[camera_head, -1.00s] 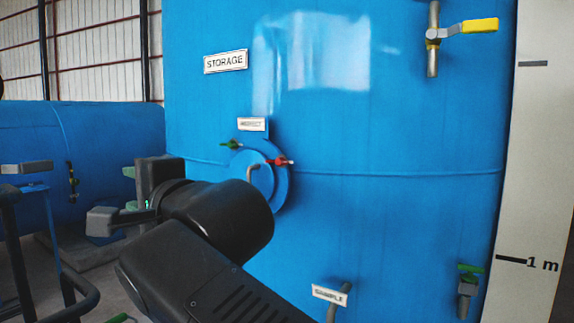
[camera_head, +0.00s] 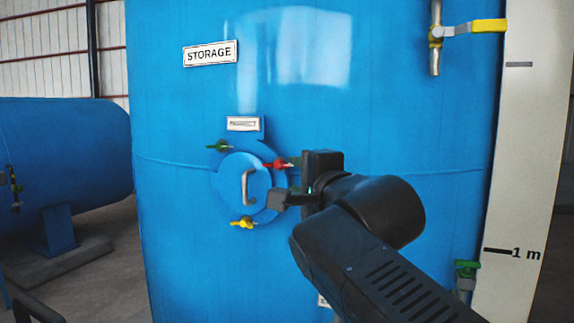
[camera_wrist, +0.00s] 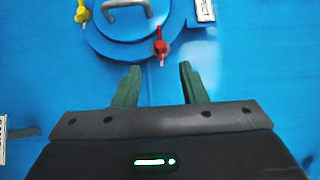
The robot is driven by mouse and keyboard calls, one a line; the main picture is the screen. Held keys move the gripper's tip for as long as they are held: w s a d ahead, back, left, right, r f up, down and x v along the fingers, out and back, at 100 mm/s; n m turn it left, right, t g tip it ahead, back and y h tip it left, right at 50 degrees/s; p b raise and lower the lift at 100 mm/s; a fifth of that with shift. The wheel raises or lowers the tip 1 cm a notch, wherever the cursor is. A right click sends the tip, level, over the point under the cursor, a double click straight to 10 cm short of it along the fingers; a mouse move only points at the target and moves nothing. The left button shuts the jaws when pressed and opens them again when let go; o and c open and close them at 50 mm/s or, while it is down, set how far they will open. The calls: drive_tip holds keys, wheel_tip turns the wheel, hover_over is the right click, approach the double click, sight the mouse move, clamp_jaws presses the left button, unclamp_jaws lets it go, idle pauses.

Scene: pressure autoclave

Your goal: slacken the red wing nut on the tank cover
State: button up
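The red wing nut (camera_head: 277,164) is at the right edge of the round blue cover (camera_head: 233,179) on the tank. It also shows in the wrist view (camera_wrist: 161,46), standing beyond my fingertips and roughly between them. My gripper (camera_wrist: 159,70) is open and empty, its two green fingers apart, with a gap between them and the red wing nut. In the head view my gripper (camera_head: 283,180) is just right of the cover, near the red wing nut. The cover carries a grey bent handle (camera_head: 247,187).
A green wing nut (camera_head: 219,146) sits at the cover's upper left and a yellow one (camera_head: 243,222) at its bottom. A label (camera_head: 243,124) stands out above the cover. A valve with a yellow lever (camera_head: 488,26) is at upper right. A green-handled valve (camera_head: 467,268) is at lower right.

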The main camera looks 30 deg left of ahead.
sight(277, 165)
drive_tip(key=x, duration=0.9)
drive_tip(key=shift+w, duration=0.1)
clamp_jaws()
